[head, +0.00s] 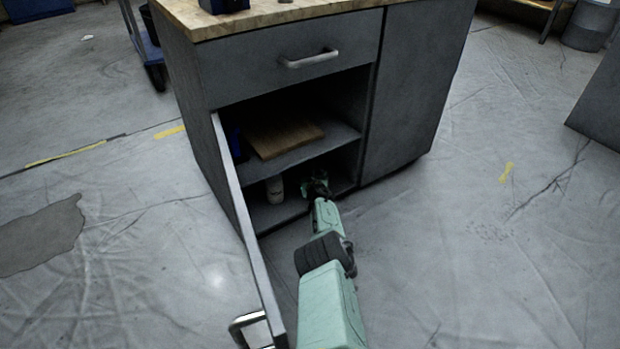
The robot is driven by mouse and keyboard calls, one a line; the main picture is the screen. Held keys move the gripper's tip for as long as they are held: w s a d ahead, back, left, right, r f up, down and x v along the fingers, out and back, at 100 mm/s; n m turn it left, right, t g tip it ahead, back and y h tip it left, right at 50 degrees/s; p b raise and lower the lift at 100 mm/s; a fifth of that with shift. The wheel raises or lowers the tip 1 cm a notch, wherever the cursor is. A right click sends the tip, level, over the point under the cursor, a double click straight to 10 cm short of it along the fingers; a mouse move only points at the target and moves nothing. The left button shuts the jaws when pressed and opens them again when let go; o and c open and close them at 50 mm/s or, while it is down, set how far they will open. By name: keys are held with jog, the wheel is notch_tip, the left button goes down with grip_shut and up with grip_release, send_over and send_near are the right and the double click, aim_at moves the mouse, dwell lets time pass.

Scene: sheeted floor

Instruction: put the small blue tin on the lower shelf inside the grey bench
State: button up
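The grey bench (415,95) stands ahead with its left door (245,225) swung open toward me. Inside are an upper shelf (335,136) and a lower shelf (270,217). My arm reaches into the lower space, and my gripper (316,182) is just inside the opening, above the lower shelf. It is small and dark there, so I cannot tell whether its fingers are open or hold anything. I cannot make out a small blue tin for certain. A dark blue object (233,140) is on the upper shelf at the left, partly hidden by the door.
A pale canister (275,189) stands on the lower shelf, left of my gripper. A wooden board (283,136) lies on the upper shelf. The open door runs along my arm's left side. The floor right of my arm is clear.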

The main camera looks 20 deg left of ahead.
jog(key=shift+s+d+r+p, duration=0.2)
jog(key=shift+s+r+p, duration=0.3)
jog(key=shift+p, duration=0.5)
jog(key=p+v, duration=0.9)
jog(key=p, duration=0.3)
jog(key=shift+s+d+r+p, duration=0.2)
jog(key=shift+d+p, duration=0.1)
jog(key=shift+p, duration=0.05)
jog(key=shift+s+d+p, duration=0.2)
jog(key=shift+s+p, duration=0.15)
jog(key=shift+s, duration=0.15)
